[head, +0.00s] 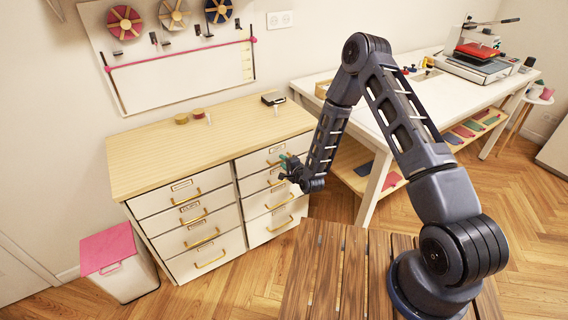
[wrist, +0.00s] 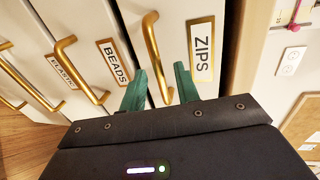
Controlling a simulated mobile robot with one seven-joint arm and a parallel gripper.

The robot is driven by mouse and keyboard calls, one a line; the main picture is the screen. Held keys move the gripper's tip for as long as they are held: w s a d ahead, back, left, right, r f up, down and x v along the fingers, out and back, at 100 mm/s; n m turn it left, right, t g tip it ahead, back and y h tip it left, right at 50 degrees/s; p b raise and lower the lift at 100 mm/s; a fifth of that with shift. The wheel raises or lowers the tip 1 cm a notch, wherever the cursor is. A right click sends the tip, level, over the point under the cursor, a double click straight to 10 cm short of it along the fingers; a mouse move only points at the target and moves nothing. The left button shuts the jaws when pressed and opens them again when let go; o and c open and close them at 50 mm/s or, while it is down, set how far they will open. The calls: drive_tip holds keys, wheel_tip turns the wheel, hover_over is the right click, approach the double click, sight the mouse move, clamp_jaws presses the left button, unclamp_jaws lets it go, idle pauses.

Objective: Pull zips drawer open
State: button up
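The zips drawer is the top one of the right column in the cabinet, with a ZIPS label (wrist: 202,52) and a gold bar handle (wrist: 153,55). Its white front (head: 250,163) looks closed in the head view. My gripper (wrist: 160,72) has two green fingers spread apart, one on each side of the handle's near end. I see no firm grip on the bar; whether a finger touches it I cannot tell. In the head view my gripper (head: 287,168) is at the cabinet front and hides part of the upper right drawers.
Below are drawers labelled BEADS (wrist: 115,62) and ELASTIC (wrist: 62,71), with their own protruding handles. A white bin with a pink lid (head: 107,248) stands left of the cabinet. A white worktable (head: 350,105) stands to the right. Wooden floor lies in front.

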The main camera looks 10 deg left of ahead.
clamp_jaws()
idle(0.3)
drive_tip(key=f+v, duration=0.2)
drive_tip(key=v, duration=0.7)
drive_tip(key=f+v, duration=0.2)
drive_tip(key=v, duration=0.7)
drive_tip(key=shift+v, duration=0.75)
unclamp_jaws()
